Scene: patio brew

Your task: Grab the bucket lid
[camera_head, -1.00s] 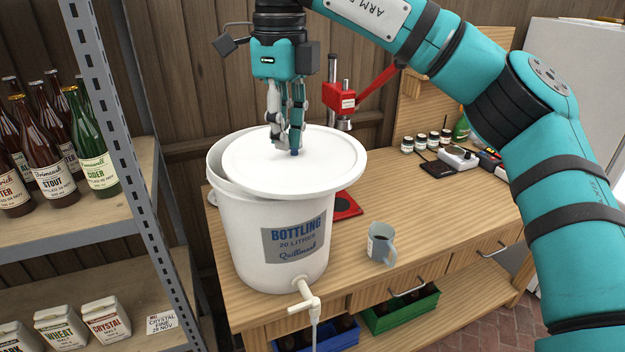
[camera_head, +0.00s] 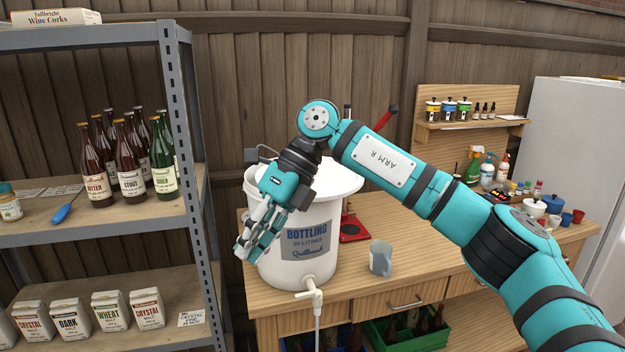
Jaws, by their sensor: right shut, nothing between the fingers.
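The white bucket lid (camera_head: 341,179) lies on top of the white bottling bucket (camera_head: 318,264), offset to the right. The bucket's rim shows at the left, partly behind my arm. My right gripper (camera_head: 246,250) points down and left in front of the bucket's left side, below the lid. Its fingers are shut and empty, apart from the lid. My right wrist hides the lid's left part. My left gripper is out of view.
The bucket stands on a wooden bench (camera_head: 375,210) beside a grey mug (camera_head: 380,258). A metal shelf (camera_head: 188,150) with bottles (camera_head: 130,165) is close on the left. A tap (camera_head: 314,294) sticks out of the bucket's front. A red capper (camera_head: 384,118) is behind my arm.

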